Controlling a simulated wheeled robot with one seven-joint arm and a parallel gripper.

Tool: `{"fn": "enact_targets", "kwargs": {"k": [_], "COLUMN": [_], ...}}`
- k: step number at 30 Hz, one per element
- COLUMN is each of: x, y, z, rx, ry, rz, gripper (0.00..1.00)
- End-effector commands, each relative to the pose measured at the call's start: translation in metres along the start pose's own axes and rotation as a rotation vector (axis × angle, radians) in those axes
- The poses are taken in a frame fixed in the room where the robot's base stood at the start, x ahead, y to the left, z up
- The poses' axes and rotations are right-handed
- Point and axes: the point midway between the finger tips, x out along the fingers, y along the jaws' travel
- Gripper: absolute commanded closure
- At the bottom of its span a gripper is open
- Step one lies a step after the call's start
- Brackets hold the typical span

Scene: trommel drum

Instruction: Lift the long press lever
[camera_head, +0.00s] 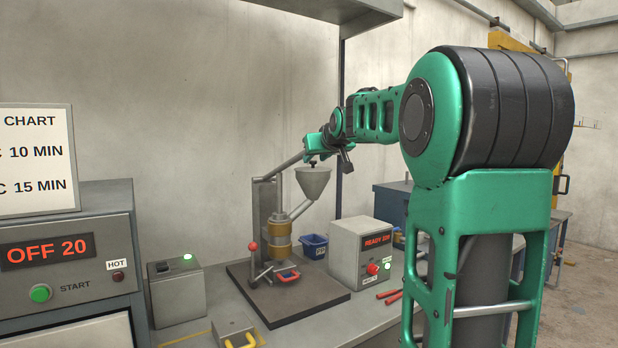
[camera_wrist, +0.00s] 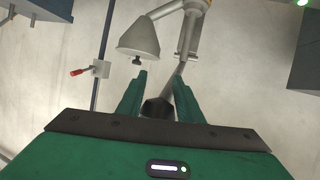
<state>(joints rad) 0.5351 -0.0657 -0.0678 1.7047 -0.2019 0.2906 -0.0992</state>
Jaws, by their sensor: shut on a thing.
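The long press lever (camera_head: 290,163) is a grey bar that slopes up and to the right from the top of the press column (camera_head: 266,205). My gripper (camera_head: 309,150) is at its raised outer end, small and partly hidden by my wrist in the head view. In the wrist view the lever (camera_wrist: 175,86) runs down between the green fingers of my gripper (camera_wrist: 159,82). Its dark end (camera_wrist: 157,107) sits between the fingers, and they are shut on it. The press carries a grey hopper (camera_head: 313,182) and a brass barrel (camera_head: 281,229).
The hopper (camera_wrist: 138,37) is close beside my fingers in the wrist view. A red-knobbed handle (camera_head: 253,246) and a red-handled piece (camera_head: 288,274) are low on the press. A blue bin (camera_head: 314,246) and a control box (camera_head: 361,258) reading READY stand to the right.

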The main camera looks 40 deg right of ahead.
Motion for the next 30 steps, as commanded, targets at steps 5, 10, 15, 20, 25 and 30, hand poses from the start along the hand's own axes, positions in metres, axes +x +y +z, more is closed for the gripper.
{"fn": "enact_targets", "kwargs": {"k": [5,10,15,20,25,30], "x": [-0.002,-0.002,-0.001,-0.002,-0.018,-0.049], "y": [-0.002,0.001,0.0,-0.001,-0.001,-0.001], "z": [-0.016,-0.015,-0.014,-0.013,-0.013,-0.014], "rx": [0.0,0.001,0.0,0.0,0.0,0.0], "ry": [0.007,0.008,0.006,0.004,0.005,0.007], "rz": [-0.001,0.002,0.0,-0.001,0.0,0.0], "gripper": [0.88,0.48,0.45,0.45,0.45,0.45]}}
